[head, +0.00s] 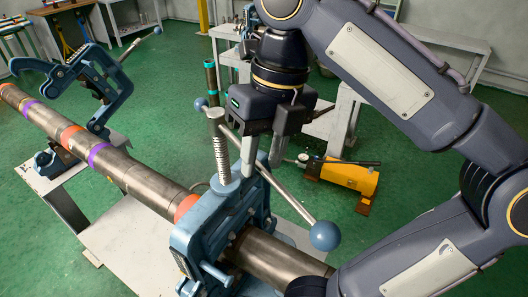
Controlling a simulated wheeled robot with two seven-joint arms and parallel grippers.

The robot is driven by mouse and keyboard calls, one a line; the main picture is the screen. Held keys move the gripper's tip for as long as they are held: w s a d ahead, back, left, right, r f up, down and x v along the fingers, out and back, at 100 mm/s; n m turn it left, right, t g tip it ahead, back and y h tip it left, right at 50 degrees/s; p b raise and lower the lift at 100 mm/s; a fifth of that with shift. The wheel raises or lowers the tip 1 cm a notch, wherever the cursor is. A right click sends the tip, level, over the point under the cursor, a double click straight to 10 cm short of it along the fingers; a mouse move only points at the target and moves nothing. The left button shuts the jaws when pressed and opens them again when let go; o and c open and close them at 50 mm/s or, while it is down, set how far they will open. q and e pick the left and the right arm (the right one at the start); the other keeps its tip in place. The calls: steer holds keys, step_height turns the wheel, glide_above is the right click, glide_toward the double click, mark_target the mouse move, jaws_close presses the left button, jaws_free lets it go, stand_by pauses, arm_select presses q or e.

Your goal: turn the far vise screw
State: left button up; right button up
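The far vise (112,88) is blue-grey and stands at the upper left, its C-shaped yoke tilted up off the pipe. Its screw handle (140,45) slants up to a ball end. The near vise (215,225) is blue and closed around the pipe, with an upright threaded screw (220,158) and a long slanted bar handle (290,200) with blue ball ends. My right gripper (263,165) points down over this near handle, its two fingers apart, on either side of the bar or close to it. Contact cannot be told. My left gripper is not in view.
A long steel pipe (140,180) with orange and purple bands runs diagonally through both vises. A yellow tool with a black handle (345,178) lies on the green floor right of the near vise. Benches (125,18) stand at the back.

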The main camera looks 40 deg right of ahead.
steer(key=shift+s+a+r, duration=0.1)
steer(key=shift+s, duration=0.05)
step_height(320, 180, up, 8)
steer(key=d+p, duration=0.1)
steer(key=p, duration=0.5)
steer(key=shift+d+f, duration=0.2)
steer(key=shift+d, duration=0.1)
steer(key=shift+s, duration=0.1)
